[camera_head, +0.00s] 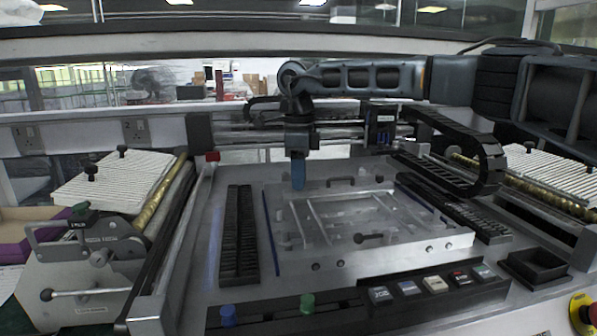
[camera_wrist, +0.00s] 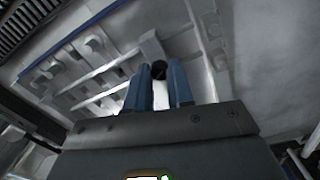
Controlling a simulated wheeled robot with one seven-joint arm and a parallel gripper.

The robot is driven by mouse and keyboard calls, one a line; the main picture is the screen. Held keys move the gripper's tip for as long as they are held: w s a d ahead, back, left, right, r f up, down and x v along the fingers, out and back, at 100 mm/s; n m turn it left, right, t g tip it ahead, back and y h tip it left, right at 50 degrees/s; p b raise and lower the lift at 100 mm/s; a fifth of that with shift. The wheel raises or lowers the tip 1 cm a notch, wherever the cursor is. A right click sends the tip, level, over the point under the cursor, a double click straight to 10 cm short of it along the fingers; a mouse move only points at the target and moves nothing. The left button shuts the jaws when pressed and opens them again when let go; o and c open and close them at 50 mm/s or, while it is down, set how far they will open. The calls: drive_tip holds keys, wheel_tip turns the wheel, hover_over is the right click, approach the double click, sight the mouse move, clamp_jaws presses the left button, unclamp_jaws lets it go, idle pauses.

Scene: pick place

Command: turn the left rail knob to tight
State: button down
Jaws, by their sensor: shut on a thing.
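My gripper (camera_head: 298,172) points down at the back left of the pale fixture plate (camera_head: 450,243), its blue fingers close together. In the wrist view, my gripper (camera_wrist: 160,90) has a dark round knob (camera_wrist: 158,69) between its two blue fingertips, and it is shut on this knob. It appears to be the left rail knob. In the head view the knob is hidden by the fingers. Its turn angle and any tight mark cannot be made out.
Dark handles stand on the plate, one at the front (camera_head: 370,238) and one at the back (camera_head: 341,182). A black slotted strip (camera_head: 239,235) lies left of the plate. A gantry with a black cable chain (camera_head: 470,150) crosses behind. Blue (camera_head: 227,315) and green (camera_head: 307,303) knobs stand in front.

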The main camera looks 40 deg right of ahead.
drive_tip(key=m+p, duration=0.1)
drive_tip(key=m, duration=0.5)
drive_tip(key=shift+r, duration=0.1)
drive_tip(key=m, duration=0.5)
drive_tip(key=shift+p, duration=0.35)
drive_tip(key=shift+m, duration=0.4)
drive_tip(key=c, duration=1)
unclamp_jaws()
drive_tip(key=shift+r, duration=3.8)
